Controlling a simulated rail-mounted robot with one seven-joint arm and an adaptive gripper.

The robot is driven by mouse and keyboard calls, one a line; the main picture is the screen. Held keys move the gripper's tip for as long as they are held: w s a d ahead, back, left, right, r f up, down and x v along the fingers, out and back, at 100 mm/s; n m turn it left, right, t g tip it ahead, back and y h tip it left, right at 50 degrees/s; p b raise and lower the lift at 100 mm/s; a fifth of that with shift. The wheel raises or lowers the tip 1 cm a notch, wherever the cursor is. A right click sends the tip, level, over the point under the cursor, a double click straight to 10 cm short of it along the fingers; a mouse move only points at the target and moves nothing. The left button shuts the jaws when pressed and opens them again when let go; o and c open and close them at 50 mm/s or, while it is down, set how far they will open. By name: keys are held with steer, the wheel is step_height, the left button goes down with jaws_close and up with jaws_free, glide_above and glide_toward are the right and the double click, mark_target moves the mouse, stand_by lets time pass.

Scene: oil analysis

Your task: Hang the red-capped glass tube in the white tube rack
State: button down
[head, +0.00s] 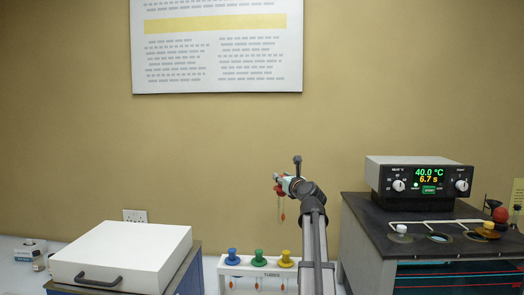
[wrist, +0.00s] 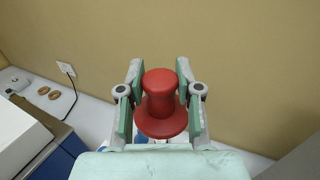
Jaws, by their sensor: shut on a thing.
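My gripper (head: 284,184) is shut on the red cap (head: 280,190) of the glass tube and holds it in the air against the wall. In the wrist view the red cap (wrist: 160,88) sits between the two green-padded fingers (wrist: 160,100). The thin glass tube (head: 282,214) hangs down from the cap in the head view. The white tube rack (head: 222,268) stands lower down, below the held tube. Blue (head: 232,256), green (head: 259,257) and yellow (head: 286,258) capped tubes hang in it. My arm hides the rack's right part.
A dark-topped bath (head: 400,247) with a controller (head: 420,180) stands at right, with white, yellow and red caps on and near its top. A white-lidded box (head: 125,252) stands at left. The air above the rack is clear.

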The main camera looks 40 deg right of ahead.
steer(key=s+d+f+m+g+h+p, duration=0.3)
steer(key=s+d+f+m+h+p, duration=0.15)
steer(key=s+d+f, duration=0.5)
step_height(320, 180, down, 21)
steer(key=a+b, duration=0.1)
steer(key=b, duration=1.6)
steer(key=shift+s+h+b, duration=0.3)
steer(key=shift+s+h, duration=0.05)
steer(key=shift+s, duration=0.1)
steer(key=shift+a+f+n, duration=0.15)
steer(key=shift+f+n, duration=0.1)
steer(key=shift+f, duration=0.05)
steer(key=c, duration=0.7)
jaws_free()
steer(key=v, duration=1.2)
steer(key=shift+r, duration=0.15)
steer(key=shift+w+a, duration=0.1)
